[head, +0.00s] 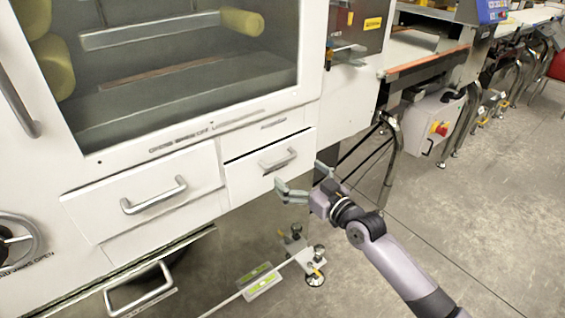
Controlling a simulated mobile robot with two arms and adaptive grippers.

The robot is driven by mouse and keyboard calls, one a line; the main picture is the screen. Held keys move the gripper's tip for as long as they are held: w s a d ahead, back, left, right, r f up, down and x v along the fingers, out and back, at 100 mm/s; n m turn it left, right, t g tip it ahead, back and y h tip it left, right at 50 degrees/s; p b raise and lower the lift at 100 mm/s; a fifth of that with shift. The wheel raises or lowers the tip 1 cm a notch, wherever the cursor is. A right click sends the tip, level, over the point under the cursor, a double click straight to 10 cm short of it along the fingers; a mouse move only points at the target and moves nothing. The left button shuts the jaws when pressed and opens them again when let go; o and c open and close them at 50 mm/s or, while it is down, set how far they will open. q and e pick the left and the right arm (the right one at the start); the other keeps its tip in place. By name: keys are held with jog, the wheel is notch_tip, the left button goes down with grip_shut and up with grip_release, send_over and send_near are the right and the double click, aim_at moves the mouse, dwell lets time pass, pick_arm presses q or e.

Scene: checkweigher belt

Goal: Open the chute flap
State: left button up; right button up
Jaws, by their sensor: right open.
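A white machine front carries two white panels with silver bar handles, and I cannot tell for certain which one is the chute flap. The smaller right panel (245,180) has a dark gap along its top edge, and its bar handle (279,159) is uncovered. The wider left panel (100,208) has a larger bar handle (153,196). My right gripper (299,180) is open and empty, just to the right of and below the right panel's handle, apart from it in the picture. My left gripper is out of view.
A window with yellow rollers (242,21) is above the panels. A lower loop handle (138,290) and a round wheel (14,243) are at left. Levelling feet (315,278) stand below. A conveyor (425,62) runs off to the right.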

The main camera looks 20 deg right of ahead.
aim_at(283, 159)
jog(key=x, duration=0.7)
jog(key=shift+b, duration=0.4)
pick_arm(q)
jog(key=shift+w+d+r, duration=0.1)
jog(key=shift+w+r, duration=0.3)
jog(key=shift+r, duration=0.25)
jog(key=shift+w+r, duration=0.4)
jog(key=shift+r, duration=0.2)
pick_arm(e)
jog(key=shift+c, duration=0.5)
jog(key=c, duration=1.3)
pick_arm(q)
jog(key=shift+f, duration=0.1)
pick_arm(e)
jog(key=shift+s+f, duration=0.1)
